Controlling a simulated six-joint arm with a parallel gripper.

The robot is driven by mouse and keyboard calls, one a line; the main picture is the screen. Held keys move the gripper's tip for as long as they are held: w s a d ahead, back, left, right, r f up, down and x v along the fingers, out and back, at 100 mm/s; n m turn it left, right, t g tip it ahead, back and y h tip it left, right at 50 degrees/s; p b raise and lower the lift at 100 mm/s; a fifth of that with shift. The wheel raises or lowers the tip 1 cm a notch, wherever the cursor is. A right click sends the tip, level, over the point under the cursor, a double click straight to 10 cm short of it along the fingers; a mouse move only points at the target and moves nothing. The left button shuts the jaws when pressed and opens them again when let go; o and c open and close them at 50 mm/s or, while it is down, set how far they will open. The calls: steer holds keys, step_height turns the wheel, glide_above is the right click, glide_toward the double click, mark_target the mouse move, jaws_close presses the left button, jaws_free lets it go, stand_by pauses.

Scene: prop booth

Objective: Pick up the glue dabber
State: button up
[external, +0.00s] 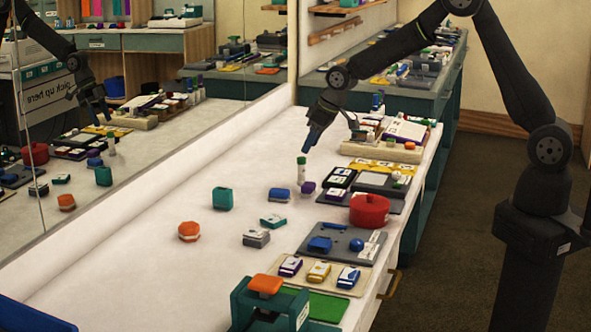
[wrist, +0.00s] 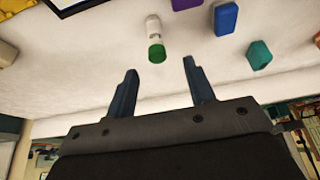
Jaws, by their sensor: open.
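The glue dabber, a small white bottle with a green cap, stands upright on the white counter (external: 130,250). In the external view the dabber (external: 302,174) is below and slightly left of my gripper. In the wrist view the dabber (wrist: 154,32) shows beyond the fingertips, between their lines, with its green cap toward me. My gripper (external: 310,145) is tilted downward above the counter, and its fingers (wrist: 160,70) are apart with nothing between them. The gripper does not appear to touch the dabber.
A purple block (external: 307,188) and a blue block (external: 279,195) stand close to the dabber. A teal block (external: 222,199) and an orange round item (external: 189,231) are further left. A red pot (external: 369,211) and several trays line the right side. A mirror (external: 150,120) reflects the scene.

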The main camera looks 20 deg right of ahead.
mark_target(303, 158)
steer(key=x, duration=0.9)
steer(key=shift+w+f, duration=0.1)
steer(key=shift+w, duration=0.2)
steer(key=c, duration=1.1)
steer(key=shift+o, duration=0.2)
